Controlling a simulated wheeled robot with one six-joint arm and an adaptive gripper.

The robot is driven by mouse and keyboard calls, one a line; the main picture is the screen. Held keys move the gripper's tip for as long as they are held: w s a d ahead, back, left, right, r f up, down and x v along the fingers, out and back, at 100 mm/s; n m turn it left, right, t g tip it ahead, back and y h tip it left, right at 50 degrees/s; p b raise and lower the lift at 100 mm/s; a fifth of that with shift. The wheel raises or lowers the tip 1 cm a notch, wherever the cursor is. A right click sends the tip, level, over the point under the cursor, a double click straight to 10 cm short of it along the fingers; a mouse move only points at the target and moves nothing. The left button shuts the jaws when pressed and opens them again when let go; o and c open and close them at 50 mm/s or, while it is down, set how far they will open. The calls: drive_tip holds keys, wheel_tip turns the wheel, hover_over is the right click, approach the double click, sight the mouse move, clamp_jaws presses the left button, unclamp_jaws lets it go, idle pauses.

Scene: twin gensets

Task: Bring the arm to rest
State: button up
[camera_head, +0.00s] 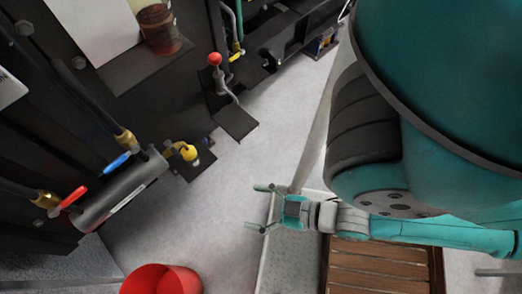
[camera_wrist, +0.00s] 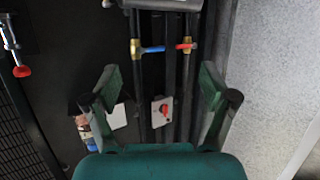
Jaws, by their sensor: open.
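My gripper (camera_head: 262,208) is open and empty in the head view, at the end of my teal arm. It is held out over the pale floor and a light grey slab, apart from the machinery on the left. In the wrist view my gripper (camera_wrist: 160,95) shows its two green fingers spread wide with nothing between them. Behind them are a dark panel, vertical pipes and a small red knob on a light plate (camera_wrist: 163,112), all out of contact.
Blue valve handle (camera_head: 117,163), red valve handle (camera_head: 72,198), yellow knob (camera_head: 188,152) and red-ball lever (camera_head: 215,60) stick out from the dark machinery at left. A red bucket (camera_head: 162,280) stands at the bottom. A wooden slatted pallet (camera_head: 375,268) lies under my arm. Mid-floor is clear.

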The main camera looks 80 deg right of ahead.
drive_tip(key=shift+s+a+r+t, duration=0.15)
drive_tip(key=shift+s+r, duration=0.15)
drive_tip(key=shift+r, duration=0.35)
drive_tip(key=shift+s+a+r+t, duration=0.15)
drive_tip(key=shift+s+r, duration=0.15)
drive_tip(key=shift+r, duration=0.35)
